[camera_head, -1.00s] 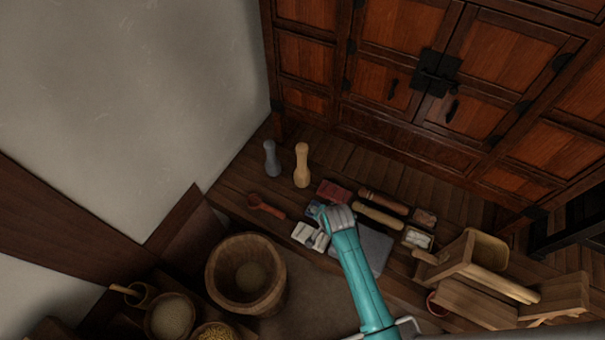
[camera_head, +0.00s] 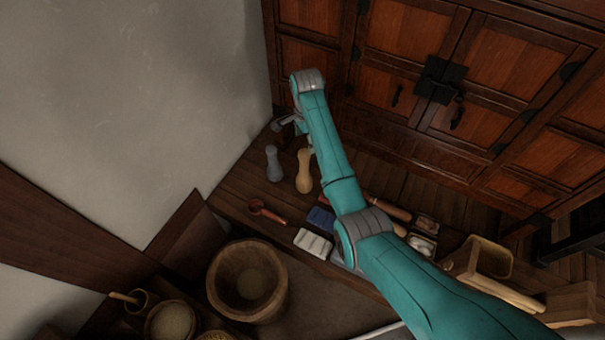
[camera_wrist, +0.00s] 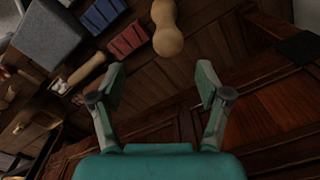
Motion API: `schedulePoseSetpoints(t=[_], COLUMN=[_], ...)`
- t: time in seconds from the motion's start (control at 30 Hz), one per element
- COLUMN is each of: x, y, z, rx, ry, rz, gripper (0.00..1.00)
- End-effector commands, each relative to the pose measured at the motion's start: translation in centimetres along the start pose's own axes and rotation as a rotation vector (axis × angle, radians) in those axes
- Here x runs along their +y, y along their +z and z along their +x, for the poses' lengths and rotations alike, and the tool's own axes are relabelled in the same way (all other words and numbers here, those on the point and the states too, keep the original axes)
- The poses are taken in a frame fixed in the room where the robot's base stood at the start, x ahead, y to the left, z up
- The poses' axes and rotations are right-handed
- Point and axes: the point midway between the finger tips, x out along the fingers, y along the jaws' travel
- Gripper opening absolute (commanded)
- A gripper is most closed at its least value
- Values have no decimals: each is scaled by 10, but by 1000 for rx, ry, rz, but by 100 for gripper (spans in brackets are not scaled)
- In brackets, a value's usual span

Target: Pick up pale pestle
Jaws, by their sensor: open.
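The pale pestle (camera_head: 304,172) is a tan, waisted wooden piece on the plank floor near the cabinet, beside a grey pestle (camera_head: 273,163). In the wrist view, the pale pestle (camera_wrist: 167,32) runs out of the top edge, its rounded end toward my gripper. My gripper (camera_wrist: 160,78) is open and empty there, with the pestle beyond the fingertips and not between them. In the head view, my gripper (camera_head: 287,123) is partly hidden by my arm and appears just above the pestles in the picture, apart from them.
A red block (camera_wrist: 128,40), a blue block (camera_wrist: 103,15) and a grey slab (camera_wrist: 45,32) lie nearby. A wooden spoon (camera_head: 267,212), white blocks (camera_head: 312,243) and a large wooden mortar (camera_head: 247,281) are in front. The cabinet (camera_head: 440,85) stands close behind.

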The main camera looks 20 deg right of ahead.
Motion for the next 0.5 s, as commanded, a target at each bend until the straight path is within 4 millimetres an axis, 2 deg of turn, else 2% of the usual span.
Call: schedulePoseSetpoints(t=[0.07, 0.33, 0.5], x=[-1, -1, -1], y=[0, 0, 0], z=[0, 36, 51], rx=[-2, -2, -2], ry=[9, 11, 9], rz=[6, 7, 6], gripper=[76, 76, 76])
